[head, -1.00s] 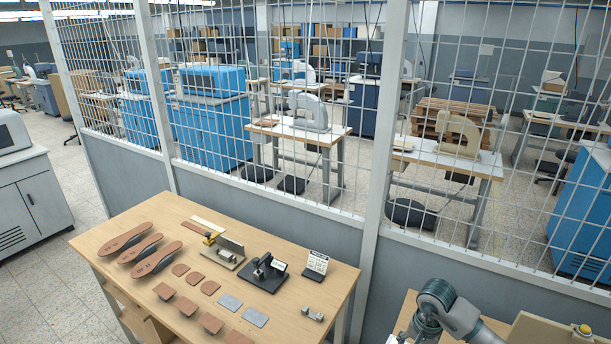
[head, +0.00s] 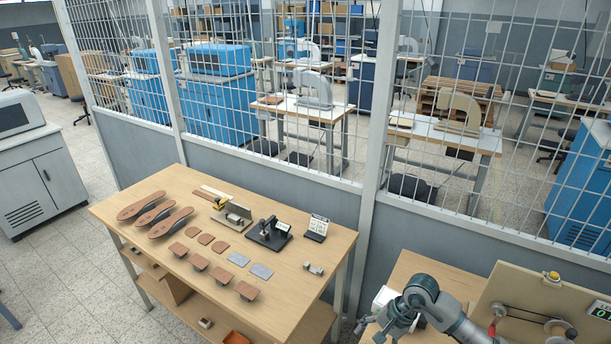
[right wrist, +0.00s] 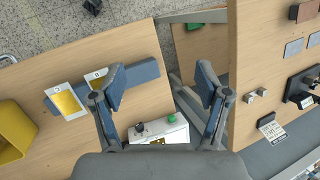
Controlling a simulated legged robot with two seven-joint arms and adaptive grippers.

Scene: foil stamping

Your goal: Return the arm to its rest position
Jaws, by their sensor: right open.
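My right arm enters the head view at the lower right, above a wooden bench (head: 440,267). Its gripper (head: 378,327) is at the bottom edge, partly cut off. In the right wrist view the gripper (right wrist: 163,86) is open, with its two fingers wide apart and nothing between them. Below it are two white cards with gold patches, a left one (right wrist: 69,102) and a right one (right wrist: 96,76), at a blue-grey strip (right wrist: 140,77). A white box with a green button (right wrist: 158,134) is partly hidden by the gripper. My left gripper is not in view.
A yellow bin (right wrist: 14,133) stands at the left of the wrist view. Another wooden table (head: 165,250) holds leather soles (head: 170,222), small patches and a black fixture (head: 268,234). A gap separates the tables. A wire mesh partition (head: 280,100) stands behind. A machine panel (head: 530,300) is beside my right arm.

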